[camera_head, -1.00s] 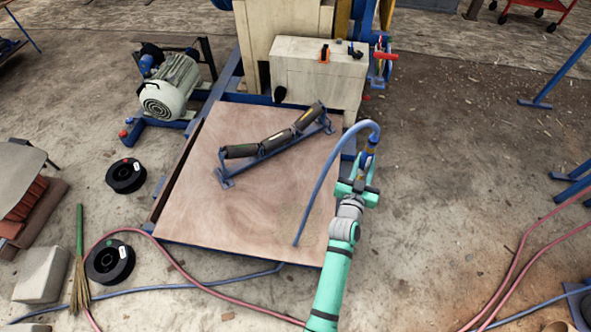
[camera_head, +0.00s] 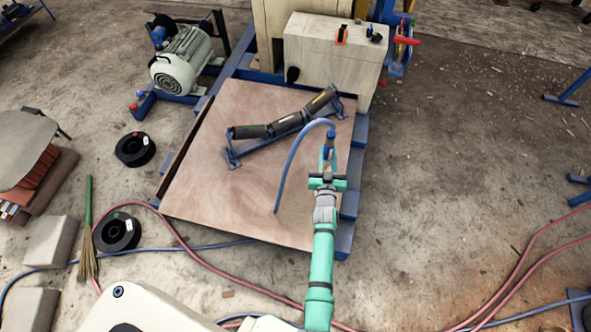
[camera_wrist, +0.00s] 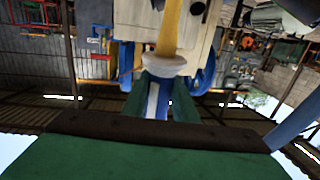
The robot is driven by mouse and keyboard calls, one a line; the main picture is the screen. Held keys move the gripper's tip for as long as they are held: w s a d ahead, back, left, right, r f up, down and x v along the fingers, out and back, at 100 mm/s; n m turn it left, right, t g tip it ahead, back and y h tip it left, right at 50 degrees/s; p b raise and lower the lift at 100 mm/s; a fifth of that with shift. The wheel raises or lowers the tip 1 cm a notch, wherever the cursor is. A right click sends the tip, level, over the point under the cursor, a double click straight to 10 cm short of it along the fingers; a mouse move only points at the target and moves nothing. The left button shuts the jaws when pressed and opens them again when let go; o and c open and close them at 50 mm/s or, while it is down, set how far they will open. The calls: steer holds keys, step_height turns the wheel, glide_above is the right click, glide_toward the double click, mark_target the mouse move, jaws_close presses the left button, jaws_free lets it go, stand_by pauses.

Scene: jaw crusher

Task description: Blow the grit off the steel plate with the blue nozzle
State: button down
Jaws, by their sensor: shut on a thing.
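The plate (camera_head: 215,185) is a broad, flat, brownish sheet on a blue frame, in the middle of the head view. I cannot clearly make out grit; its right front part looks slightly greyer. My gripper (camera_head: 328,163) is shut on the blue nozzle (camera_head: 330,140), over the plate's right part in the picture. The nozzle's blue hose arcs up from it and bends down left towards the plate. In the wrist view, the nozzle (camera_wrist: 160,95) stands between the green fingers, with a pale collar and a yellow part beyond it. Its outlet is hard to tell.
A roller set (camera_head: 285,125) on a blue bracket lies across the plate's back. A pale crusher block (camera_head: 330,60) stands behind. A motor (camera_head: 182,68), black spools (camera_head: 135,149) and a broom (camera_head: 87,225) are left. Red hoses cross the front floor. Floor at right is mostly clear.

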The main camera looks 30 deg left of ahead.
steer(key=s+a+f+n+y, duration=0.1)
steer(key=s+a+f+y, duration=0.1)
steer(key=a+f, duration=0.3)
steer(key=s+a+f+n+g+y, duration=0.1)
steer(key=s+a+f+y, duration=0.1)
steer(key=s+a+f, duration=0.2)
steer(key=shift+a+f+n+g, duration=0.3)
steer(key=shift+a+f+n, duration=0.1)
steer(key=shift+a+f, duration=0.3)
